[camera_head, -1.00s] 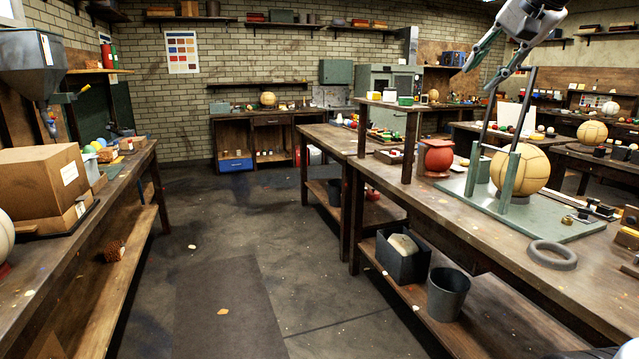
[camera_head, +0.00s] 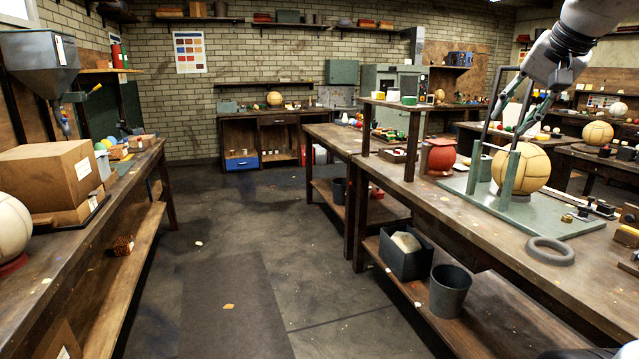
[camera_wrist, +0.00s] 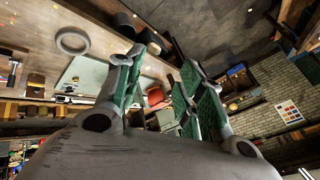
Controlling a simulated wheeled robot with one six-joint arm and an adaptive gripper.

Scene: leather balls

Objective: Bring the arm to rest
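My gripper (camera_head: 509,120) hangs at the upper right of the head view, its fingers pointing down and left. It is above the green press stand (camera_head: 570,225) on the right-hand bench, in front of or beside the stand's upright bars; I cannot tell the exact gap. In the wrist view the green-padded fingers (camera_wrist: 160,78) are spread apart with nothing between them, so it is open and empty. A tan leather ball (camera_head: 527,170) sits on the stand within the bars.
The right bench (camera_head: 440,215) also carries a grey ring (camera_head: 550,251) and a small raised shelf (camera_head: 395,104). Bins (camera_head: 449,292) stand on its lower shelf. A left bench (camera_head: 80,235) holds cardboard boxes (camera_head: 50,175).

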